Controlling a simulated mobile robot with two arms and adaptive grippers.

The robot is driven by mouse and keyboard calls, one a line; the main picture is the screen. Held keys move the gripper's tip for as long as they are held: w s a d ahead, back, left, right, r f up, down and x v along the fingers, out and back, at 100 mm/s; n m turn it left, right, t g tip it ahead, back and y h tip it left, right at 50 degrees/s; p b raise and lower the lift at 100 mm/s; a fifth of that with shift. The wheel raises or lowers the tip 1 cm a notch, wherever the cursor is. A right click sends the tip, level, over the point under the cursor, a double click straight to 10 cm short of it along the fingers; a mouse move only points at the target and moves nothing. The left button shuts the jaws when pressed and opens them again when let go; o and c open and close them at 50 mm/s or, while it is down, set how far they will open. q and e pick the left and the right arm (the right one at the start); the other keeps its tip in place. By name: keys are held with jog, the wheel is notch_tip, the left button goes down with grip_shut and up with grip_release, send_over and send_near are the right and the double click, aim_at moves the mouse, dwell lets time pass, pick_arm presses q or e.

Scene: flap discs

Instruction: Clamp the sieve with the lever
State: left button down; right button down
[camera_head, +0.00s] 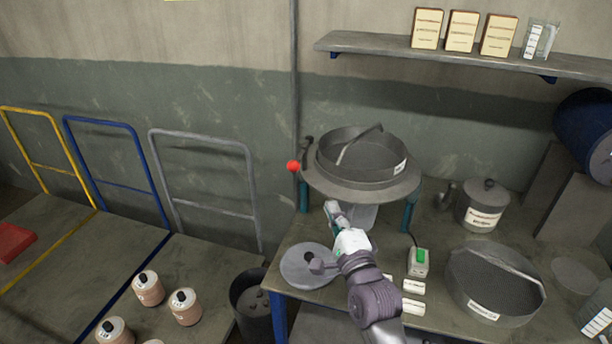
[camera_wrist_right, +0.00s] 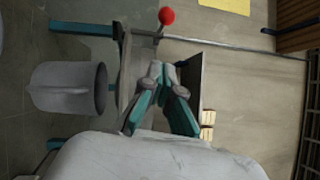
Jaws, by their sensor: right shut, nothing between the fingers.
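A grey round sieve (camera_head: 345,172) with a paper label and a bar across its top sits on the round plate of a shaker (camera_head: 318,184). The lever (camera_head: 306,152) is at the plate's left side, and its red ball knob (camera_head: 293,166) points out to the left. In the right wrist view the red knob (camera_wrist_right: 167,16) is beyond the fingertips, near the top edge. My right gripper (camera_head: 332,208) is shut and empty, in front of and below the plate, to the right of the knob and apart from it. My left gripper is not in view.
A round lid (camera_head: 296,277) lies at the table's front left. A mesh sieve (camera_head: 494,298), a lidded pot (camera_head: 482,207) and a green-switched box (camera_head: 418,263) stand to the right. A bin (camera_head: 246,290) and trolleys are left of the table. A shelf (camera_head: 375,45) hangs above.

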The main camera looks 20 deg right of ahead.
jog(key=w+a+r+p, duration=0.2)
jog(key=w+p, duration=0.2)
jog(key=w, duration=0.7)
jog(key=shift+w+a, duration=0.15)
jog(key=shift+a, duration=0.15)
jog(key=shift+f, duration=0.1)
